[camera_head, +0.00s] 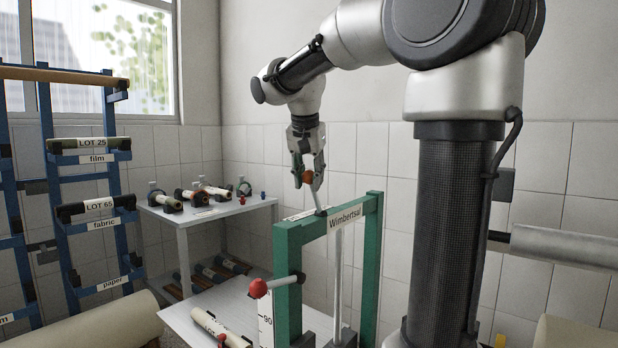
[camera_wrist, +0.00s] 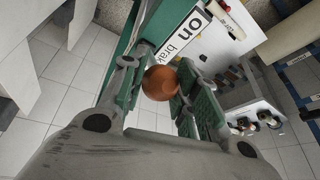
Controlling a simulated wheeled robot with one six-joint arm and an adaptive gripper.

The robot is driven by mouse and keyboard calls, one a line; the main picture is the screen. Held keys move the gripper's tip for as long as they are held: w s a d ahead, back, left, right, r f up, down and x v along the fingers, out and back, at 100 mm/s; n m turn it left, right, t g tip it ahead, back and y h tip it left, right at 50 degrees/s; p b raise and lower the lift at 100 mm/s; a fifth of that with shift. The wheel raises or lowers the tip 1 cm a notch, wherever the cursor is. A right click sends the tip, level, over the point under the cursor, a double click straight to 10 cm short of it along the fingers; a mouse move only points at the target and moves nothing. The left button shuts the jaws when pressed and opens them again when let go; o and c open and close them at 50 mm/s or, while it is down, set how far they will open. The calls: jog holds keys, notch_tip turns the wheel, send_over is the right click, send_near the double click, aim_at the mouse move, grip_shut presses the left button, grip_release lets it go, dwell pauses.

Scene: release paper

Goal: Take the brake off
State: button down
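A green frame (camera_head: 370,235) labelled "Wimbertsal" stands on a light bench. A grey brake lever (camera_head: 318,199) rises from its top bar, leaning left, with an orange knob (camera_head: 308,175) at its upper end. My gripper (camera_head: 308,177) is at the knob, its fingers on either side. In the wrist view the knob (camera_wrist: 160,83) sits between both finger pads and appears touched by them. The lever below the knob is hidden there.
A roll (camera_head: 222,330) lies on the bench (camera_head: 180,314). A side table (camera_head: 205,212) with small rolls stands behind. A blue rack (camera_head: 60,205) is at left. A grey roller (camera_head: 565,248) is at right.

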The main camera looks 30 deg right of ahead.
jog(key=shift+w+d+r+g+y, duration=0.15)
jog(key=shift+w+d+r+y, duration=0.05)
jog(key=shift+d+y, duration=0.25)
jog(key=shift+w+d+r+g+y, duration=0.2)
jog(key=shift+d+y, duration=0.15)
jog(key=shift+d, duration=0.2)
jog(key=w+d+g+y, duration=0.1)
jog(key=w+d+y, duration=0.1)
jog(key=d, duration=0.5)
jog(key=shift+w+d+f+m+y, duration=0.15)
jog(key=shift+w+f+m+y, duration=0.15)
jog(key=shift+y, duration=0.6)
jog(key=shift+s+f+g, duration=0.1)
jog(key=shift+g, duration=0.15)
jog(key=c, duration=1.1)
grip_release()
jog(key=shift+o, duration=0.2)
